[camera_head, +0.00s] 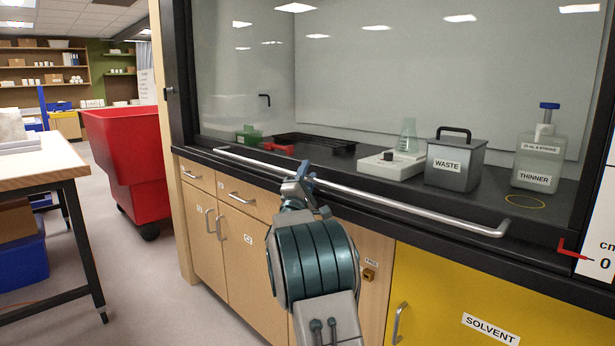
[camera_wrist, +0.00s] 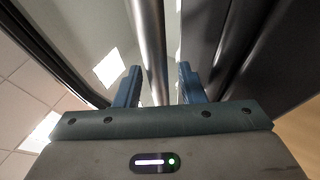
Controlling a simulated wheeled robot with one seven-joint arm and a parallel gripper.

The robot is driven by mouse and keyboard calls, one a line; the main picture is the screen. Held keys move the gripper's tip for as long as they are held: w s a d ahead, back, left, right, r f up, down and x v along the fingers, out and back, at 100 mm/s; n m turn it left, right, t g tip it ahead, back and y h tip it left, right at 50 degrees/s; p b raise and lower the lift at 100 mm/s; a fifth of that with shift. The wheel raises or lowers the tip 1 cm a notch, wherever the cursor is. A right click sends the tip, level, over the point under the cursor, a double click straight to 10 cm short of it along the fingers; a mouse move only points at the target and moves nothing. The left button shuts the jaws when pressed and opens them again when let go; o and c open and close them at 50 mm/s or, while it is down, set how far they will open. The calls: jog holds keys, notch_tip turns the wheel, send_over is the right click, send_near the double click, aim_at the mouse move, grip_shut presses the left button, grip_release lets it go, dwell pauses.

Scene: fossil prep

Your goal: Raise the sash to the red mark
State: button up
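The glass sash (camera_head: 340,70) of the fume cupboard is down, with a long silver handle bar (camera_head: 420,209) along its lower edge. The bar also shows in the wrist view (camera_wrist: 150,45). My gripper (camera_head: 300,180) is at the left-middle part of the bar. In the wrist view its two blue fingers (camera_wrist: 158,84) are apart, one on each side of the bar, with gaps visible. A red L-shaped pointer (camera_head: 570,251) at the lower right sits beside a white scale (camera_head: 599,240) at "cm 0". The scale's upper part is outside the picture.
Behind the glass are a WASTE box (camera_head: 455,165), a THINNER bottle (camera_head: 540,160), a flask (camera_head: 408,135) and a black tray (camera_head: 315,143). Wooden cabinets (camera_head: 240,240) and a yellow SOLVENT cabinet (camera_head: 450,290) stand below. A red bin (camera_head: 125,150) and a table (camera_head: 40,160) are left; floor between is clear.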

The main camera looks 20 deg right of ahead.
jog(key=shift+w+d+r, duration=0.15)
jog(key=shift+w+d, duration=0.05)
grip_shut()
notch_tip(320, 180, up, 45)
jog(key=p, duration=3.5)
grip_release()
jog(key=b+v, duration=0.4)
jog(key=v, duration=1)
